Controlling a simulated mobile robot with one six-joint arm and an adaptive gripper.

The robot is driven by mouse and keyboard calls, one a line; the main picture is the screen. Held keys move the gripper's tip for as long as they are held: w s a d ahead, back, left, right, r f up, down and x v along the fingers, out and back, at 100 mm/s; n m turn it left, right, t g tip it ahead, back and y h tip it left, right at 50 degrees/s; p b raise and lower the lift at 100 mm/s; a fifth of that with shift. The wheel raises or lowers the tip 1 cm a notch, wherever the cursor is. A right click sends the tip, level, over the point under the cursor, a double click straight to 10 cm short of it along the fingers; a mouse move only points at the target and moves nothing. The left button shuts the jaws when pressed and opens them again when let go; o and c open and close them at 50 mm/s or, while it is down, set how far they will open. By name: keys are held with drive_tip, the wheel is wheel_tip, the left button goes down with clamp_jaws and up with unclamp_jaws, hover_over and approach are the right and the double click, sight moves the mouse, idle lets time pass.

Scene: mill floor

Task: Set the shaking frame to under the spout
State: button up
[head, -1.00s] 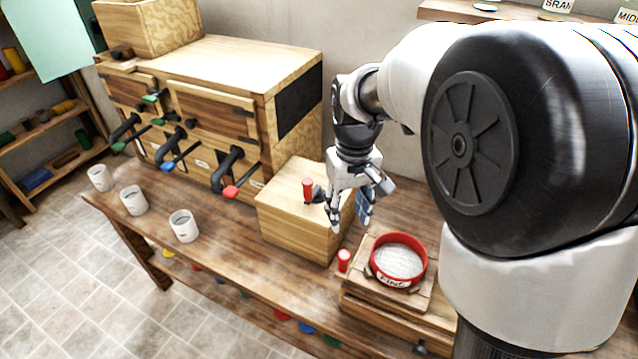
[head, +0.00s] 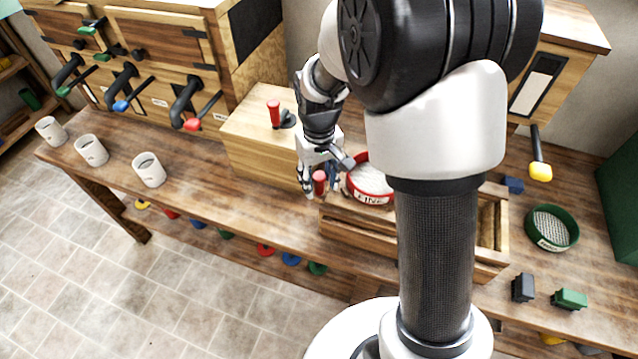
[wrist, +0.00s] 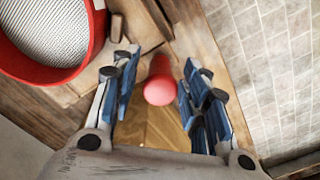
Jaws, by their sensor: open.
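The shaking frame is a low wooden carriage (head: 333,209) on the bench, with a red sieve (head: 371,182) labelled FINE resting on it. A red knob (head: 319,182) stands upright at its left end. My gripper (head: 318,186) is open and low at this knob. In the wrist view the red knob (wrist: 159,82) lies between the two spread fingers (wrist: 158,98), with gaps on both sides. The red sieve (wrist: 45,40) also shows there, beside the left finger. My arm hides part of the frame. I cannot tell which outlet is the task's spout.
Wooden rails (head: 490,262) run right behind my arm. A wooden box (head: 255,130) with another red knob stands left. Black pipes with coloured levers, the nearest red (head: 192,125), project from the cabinet. White cups (head: 148,170) line the left bench. A green sieve (head: 552,228) lies right.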

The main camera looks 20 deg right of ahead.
drive_tip(key=shift+f, duration=0.35)
drive_tip(key=shift+c, duration=0.2)
clamp_jaws()
idle(0.4)
